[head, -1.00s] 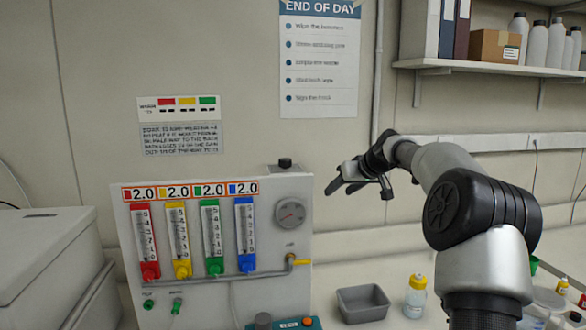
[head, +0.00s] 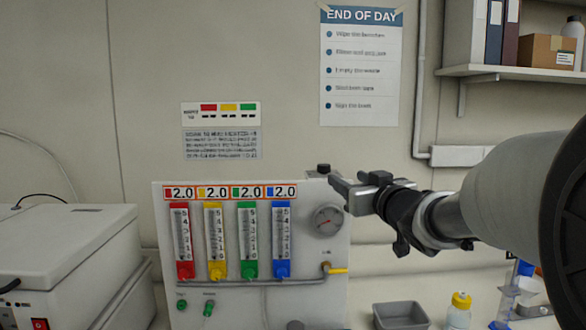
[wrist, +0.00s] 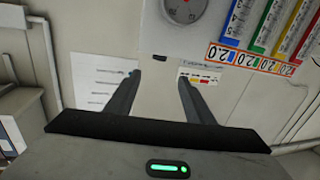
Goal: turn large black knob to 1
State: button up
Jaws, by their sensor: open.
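A black knob (head: 323,168) sits on top of the white gauge panel (head: 160,225), near its right end. In the wrist view a small dark shape, likely this knob (wrist: 160,58), shows at the panel's edge, ahead of the gap between the fingers. My gripper (head: 338,187) is open and empty, right beside the knob in the head view; I cannot tell whether it touches. Both fingers (wrist: 158,79) show apart in the wrist view. No mark reading 1 is legible by the knob. A dark grey knob (head: 295,325) is cut off at the bottom.
The panel carries several coloured flow tubes (head: 214,240), a round gauge (head: 327,221) and a yellow-handled valve (head: 336,270). A grey bin (head: 400,315) and a yellow-capped bottle (head: 459,310) stand to the right. A white machine (head: 70,245) stands left.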

aim_at(327, 166)
jog(key=p+x, duration=0.1)
jog(key=x, duration=1.3)
jog(key=shift+w, duration=0.4)
jog(key=c, duration=1)
jog(key=shift+c, duration=0.2)
jog(key=shift+d+r+y+p, duration=0.15)
jog(key=shift+y+p, duration=0.15)
jog(key=shift+p, duration=0.35)
